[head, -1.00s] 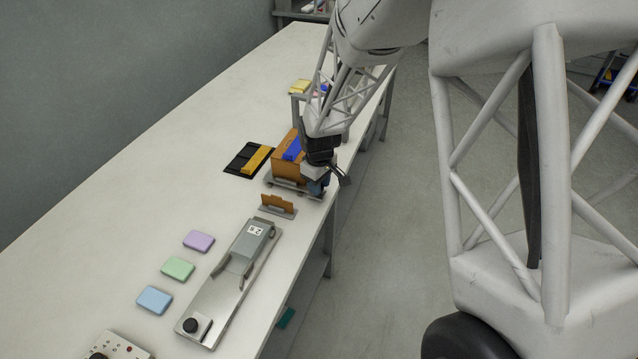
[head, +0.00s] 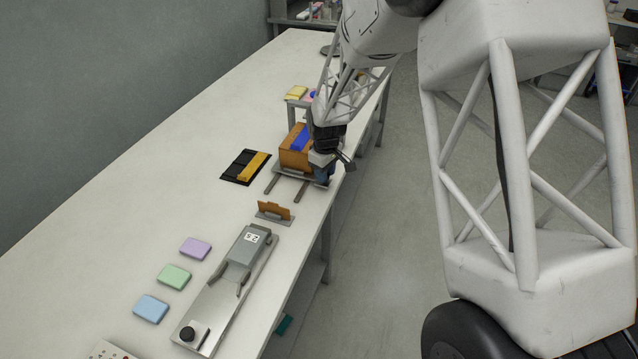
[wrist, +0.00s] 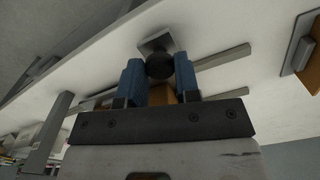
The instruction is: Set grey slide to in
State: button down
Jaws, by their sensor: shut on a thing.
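The grey slide (head: 302,175) is a flat plate on two grey rails (head: 288,188), with an orange-brown box (head: 292,158) holding a blue block (head: 300,138) on top. The rails stick out bare on the near side of the slide. My gripper (head: 323,170) is at the slide's right edge. In the wrist view, the blue fingers of my gripper (wrist: 160,75) are shut around a dark round knob (wrist: 159,66) on a grey square bracket (wrist: 155,44). Part of the slide is hidden behind the box and the gripper.
A small brown upright plate on a grey base (head: 274,211) stands in front of the rails. A black mat with a yellow bar (head: 250,167) lies to the left. A long metal fixture (head: 225,300) and coloured blocks (head: 174,277) are nearer. A small raised stand (head: 297,101) is beyond.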

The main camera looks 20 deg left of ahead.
jog(key=w, duration=1.2)
jog(key=shift+w+r, duration=0.1)
jog(key=shift+w, duration=0.1)
jog(key=c, duration=1)
grip_release()
jog(key=shift+w, duration=0.1)
jog(key=shift+o, duration=0.9)
notch_tip(320, 180, up, 8)
